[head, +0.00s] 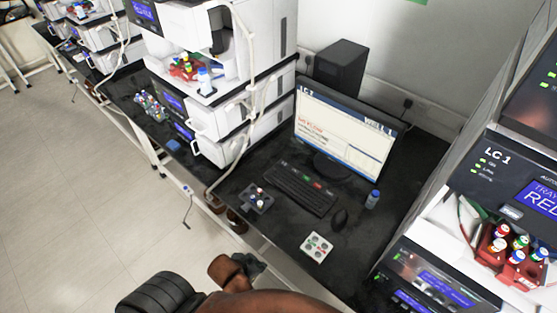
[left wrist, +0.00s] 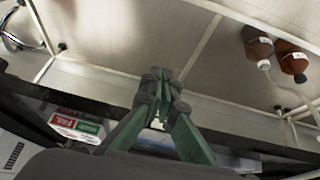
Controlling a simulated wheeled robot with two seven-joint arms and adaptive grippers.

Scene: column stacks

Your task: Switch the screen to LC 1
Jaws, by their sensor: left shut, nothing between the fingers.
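The screen (head: 345,130) stands on the black bench in the head view. Its header seems to read LC 2 at the left and WELL 1 at the right. A black keyboard (head: 300,189) with a few green and red keys lies before it, with a dark mouse (head: 339,218) to its right. My left gripper (head: 256,266) is low at the bottom, in front of the bench edge and apart from the keyboard. In the left wrist view its fingers (left wrist: 160,82) are shut and empty. My right gripper is out of view.
A white pad (head: 317,247) with coloured spots lies near the bench's front edge. A blue-capped vial (head: 373,199) stands right of the mouse. A dark holder (head: 257,198) sits left of the keyboard. White instrument stacks (head: 240,120) flank the bench. Brown bottles (left wrist: 258,43) show in the wrist view.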

